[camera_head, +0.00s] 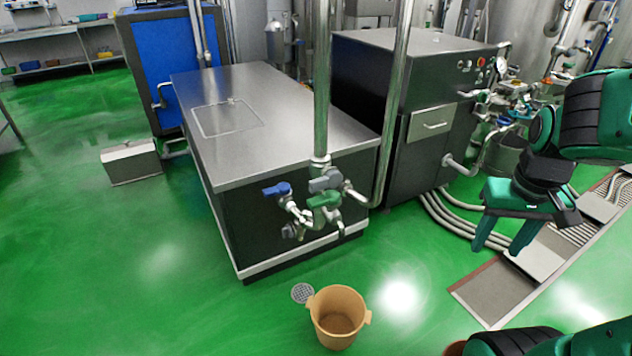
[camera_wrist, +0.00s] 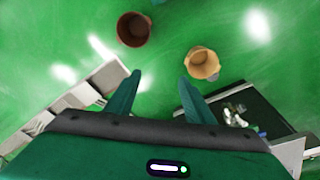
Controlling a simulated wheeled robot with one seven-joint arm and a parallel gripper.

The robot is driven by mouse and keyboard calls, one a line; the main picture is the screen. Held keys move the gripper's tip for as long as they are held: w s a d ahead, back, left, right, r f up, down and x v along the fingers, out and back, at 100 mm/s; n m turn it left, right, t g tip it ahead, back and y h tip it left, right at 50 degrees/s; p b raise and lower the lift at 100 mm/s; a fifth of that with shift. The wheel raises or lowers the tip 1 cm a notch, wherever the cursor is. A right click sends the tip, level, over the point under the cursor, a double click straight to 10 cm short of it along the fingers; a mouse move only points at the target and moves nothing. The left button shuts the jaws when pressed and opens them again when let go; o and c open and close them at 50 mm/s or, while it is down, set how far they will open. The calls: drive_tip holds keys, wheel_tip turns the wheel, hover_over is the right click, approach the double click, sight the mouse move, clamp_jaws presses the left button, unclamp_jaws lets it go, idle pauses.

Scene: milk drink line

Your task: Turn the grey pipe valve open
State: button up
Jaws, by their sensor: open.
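The grey pipe valve (camera_head: 325,181) sits on the upright steel pipe at the front end of the low steel cabinet. A blue valve handle (camera_head: 277,189) is to its left and a green valve handle (camera_head: 324,201) is just below it. My gripper (camera_head: 503,238) is open and empty, pointing down, well to the right of the valves and apart from them. In the wrist view my gripper's two fingers (camera_wrist: 160,80) are spread over the floor. The valve cluster (camera_wrist: 235,114) shows small at the right there, too small to tell the handles apart.
A beige bucket (camera_head: 338,318) stands on the green floor in front of the cabinet (camera_head: 290,95), beside a round drain (camera_head: 303,293). A dark red bucket (camera_wrist: 134,29) shows in the wrist view. A taller steel machine (camera_head: 400,110) stands behind the valves.

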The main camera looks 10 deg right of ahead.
drive_tip(key=w+a+f+n+t+h, duration=0.1)
drive_tip(key=w+f+n+t, duration=0.25)
drive_tip(key=w, duration=0.55)
drive_tip(key=w+a+f+n+t+h, duration=0.15)
drive_tip(key=w+n, duration=0.25)
drive_tip(key=w, duration=0.6)
drive_tip(key=w+f+n+t, duration=0.3)
drive_tip(key=w+n, duration=0.1)
drive_tip(key=w, duration=0.5)
drive_tip(key=n+t+y, duration=0.5)
drive_tip(key=n+t, duration=0.1)
drive_tip(key=n, duration=0.4)
approach(319, 187)
drive_tip(key=w+d+f, duration=0.1)
drive_tip(key=w+d, duration=0.5)
drive_tip(key=d, duration=0.3)
drive_tip(key=a+n+y, duration=0.1)
drive_tip(key=a, duration=0.1)
drive_tip(key=s+a+n+t+y, duration=0.1)
drive_tip(key=a+n, duration=0.1)
drive_tip(key=a, duration=0.1)
drive_tip(key=a+f+n+t+y, duration=0.1)
drive_tip(key=a+y, duration=0.1)
drive_tip(key=a, duration=0.1)
drive_tip(key=shift+s+a+f+n, duration=0.1)
drive_tip(key=shift+s+f+n, duration=0.05)
drive_tip(key=shift+s+n, duration=0.2)
drive_tip(key=x, duration=1)
drive_tip(key=shift+w+a, duration=0.15)
drive_tip(key=shift+w, duration=0.15)
